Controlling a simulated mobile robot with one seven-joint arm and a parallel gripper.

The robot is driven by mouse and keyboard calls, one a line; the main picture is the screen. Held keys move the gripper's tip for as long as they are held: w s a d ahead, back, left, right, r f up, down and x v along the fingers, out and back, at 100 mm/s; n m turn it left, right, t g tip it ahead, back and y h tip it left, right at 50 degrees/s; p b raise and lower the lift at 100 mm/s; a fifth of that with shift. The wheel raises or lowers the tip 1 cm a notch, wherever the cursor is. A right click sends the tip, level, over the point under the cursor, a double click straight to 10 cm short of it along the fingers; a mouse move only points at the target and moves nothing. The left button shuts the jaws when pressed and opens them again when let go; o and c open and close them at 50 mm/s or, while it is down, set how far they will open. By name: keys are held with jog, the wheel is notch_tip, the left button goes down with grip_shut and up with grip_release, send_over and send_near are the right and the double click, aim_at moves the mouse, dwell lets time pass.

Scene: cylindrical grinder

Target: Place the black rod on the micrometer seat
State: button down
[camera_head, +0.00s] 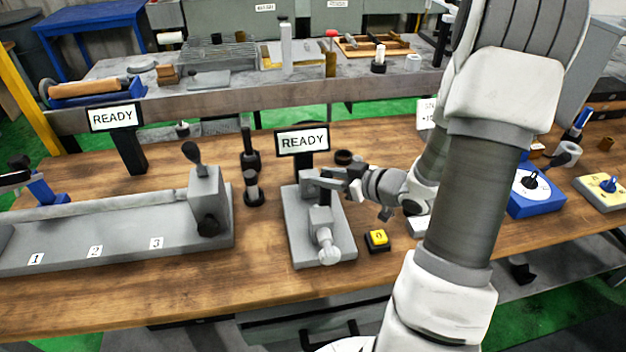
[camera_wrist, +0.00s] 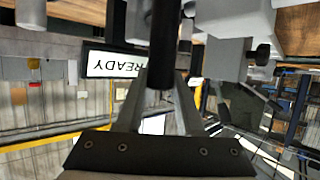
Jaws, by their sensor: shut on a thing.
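The micrometer stands on a grey base plate (camera_head: 335,240) in the middle of the bench, with grey blocks and a rounded light knob (camera_head: 327,248) at its front. Its display (camera_head: 303,141) behind reads READY; the display also shows upside down in the wrist view (camera_wrist: 115,64). My gripper (camera_head: 328,178) reaches in from the right, low over the back of the micrometer. In the wrist view its two fingers (camera_wrist: 163,85) are shut on the black rod (camera_wrist: 164,42).
Two dark upright pieces on round black bases (camera_head: 250,160) (camera_head: 253,190) stand left of the micrometer. The grey grinder (camera_head: 120,235), marked 1, 2, 3, fills the left. A yellow button (camera_head: 377,238) sits close right of the micrometer, with a blue dial box (camera_head: 535,193) further right.

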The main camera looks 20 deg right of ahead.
jog(key=shift+f+b+x, duration=0.2)
jog(key=shift+x, duration=0.95)
jog(key=shift+f+b+x, duration=0.15)
jog(key=shift+f+x, duration=0.05)
jog(key=shift+x, duration=0.95)
jog(key=shift+s+f, duration=0.1)
jog(key=shift+s, duration=0.1)
jog(key=shift+f, duration=0.15)
jog(key=c, duration=0.5)
grip_release()
jog(key=shift+c, duration=0.2)
jog(key=p+v, duration=0.1)
jog(key=v, duration=1.1)
jog(key=shift+p, duration=0.3)
